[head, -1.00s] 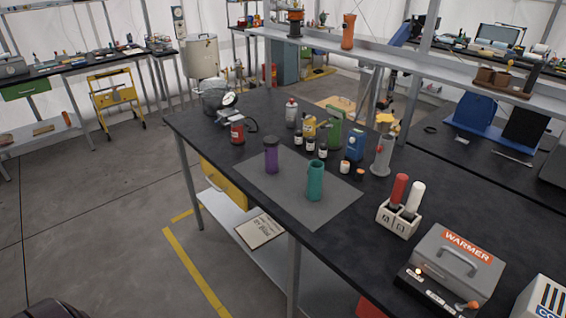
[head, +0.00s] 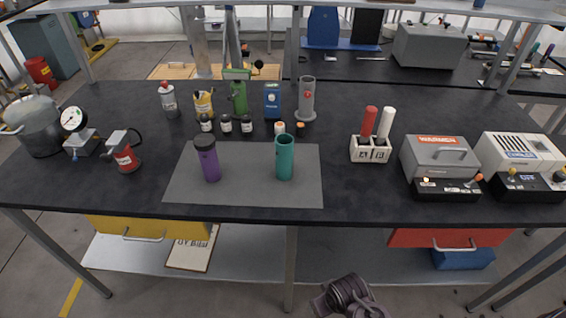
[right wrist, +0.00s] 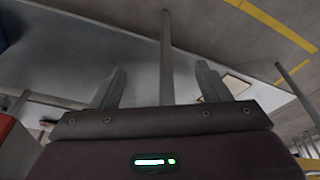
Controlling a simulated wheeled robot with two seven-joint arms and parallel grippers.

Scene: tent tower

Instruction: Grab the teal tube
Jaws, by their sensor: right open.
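The teal tube (head: 284,158) stands upright on the grey mat (head: 245,189) near the front middle of the dark table in the head view. A purple tube with a dark lid (head: 208,160) stands to its left on the same mat. My right gripper (right wrist: 161,84) is open and empty in the right wrist view, its two fingers spread apart. That view shows the lower shelf and floor, not the teal tube. In the head view part of my right arm (head: 350,297) shows at the bottom, below the table's front edge. My left gripper is not in view.
Small dark bottles (head: 226,124) and a blue box (head: 272,100) stand behind the mat. A white holder (head: 370,150) with red and white sticks and a grey warmer (head: 438,158) are on the right. A table leg (right wrist: 166,60) runs between my right fingers in the wrist view.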

